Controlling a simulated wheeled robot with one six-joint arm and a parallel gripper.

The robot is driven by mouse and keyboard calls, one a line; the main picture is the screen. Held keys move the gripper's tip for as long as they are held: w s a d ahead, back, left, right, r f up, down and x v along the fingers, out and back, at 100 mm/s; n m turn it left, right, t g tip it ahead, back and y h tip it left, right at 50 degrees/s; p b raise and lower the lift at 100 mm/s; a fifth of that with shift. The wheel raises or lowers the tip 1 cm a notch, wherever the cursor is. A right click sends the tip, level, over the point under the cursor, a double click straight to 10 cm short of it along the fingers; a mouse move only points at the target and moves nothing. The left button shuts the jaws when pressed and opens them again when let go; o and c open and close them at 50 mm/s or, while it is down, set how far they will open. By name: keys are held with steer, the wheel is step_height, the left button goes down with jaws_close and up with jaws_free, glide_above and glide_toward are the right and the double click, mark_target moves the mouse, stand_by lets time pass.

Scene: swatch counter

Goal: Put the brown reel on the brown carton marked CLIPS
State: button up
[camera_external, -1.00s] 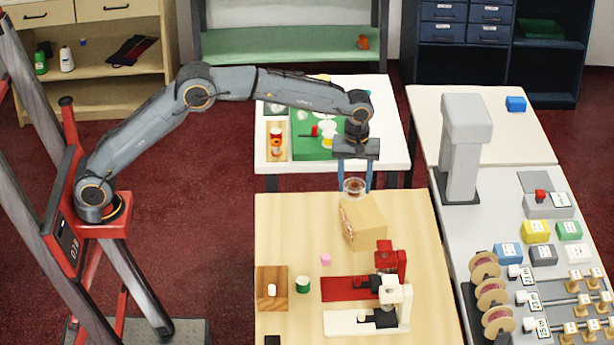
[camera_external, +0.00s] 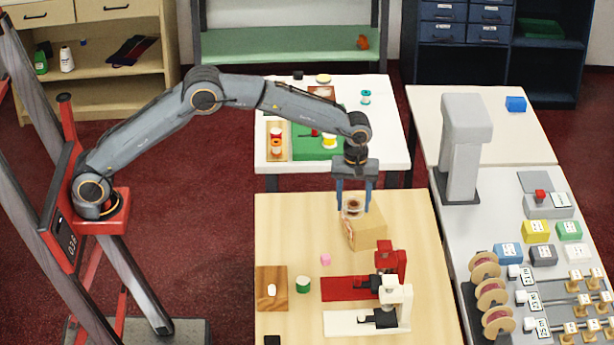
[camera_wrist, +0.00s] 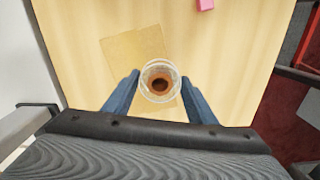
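The brown reel (camera_external: 353,206), with clear flanges and a brown core, is between the two blue fingers of my gripper (camera_external: 354,207). In the wrist view the reel (camera_wrist: 160,82) sits between the fingertips (camera_wrist: 160,84), which close on its sides. The brown carton (camera_external: 368,232) stands on the wooden table below the gripper. In the wrist view the carton (camera_wrist: 133,50) shows as a tan top behind and under the reel. The reel is over the carton's top; I cannot tell whether it touches it. No CLIPS marking is readable.
A red stand (camera_external: 390,262) and a white stand (camera_external: 402,300) are just in front of the carton. The table's left back part is clear.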

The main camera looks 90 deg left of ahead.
steer(key=o, duration=0.3)
steer(key=shift+r, duration=0.1)
step_height(320, 180, up, 12)
steer(key=b, duration=0.2)
steer(key=s+d+f+m, duration=0.1)
steer(key=s+f+m, duration=0.4)
steer(key=s, duration=0.9)
steer(key=s+d+f+m, duration=0.2)
steer(key=s+f+m, duration=0.3)
steer(key=s, duration=0.8)
steer(key=s+d+f+m, duration=0.1)
steer(key=s+f+m, duration=0.4)
steer(key=s, duration=0.9)
steer(key=shift+s+d+f+m, duration=0.25)
steer(key=shift+s+d+m, duration=0.1)
steer(key=shift+m, duration=0.25)
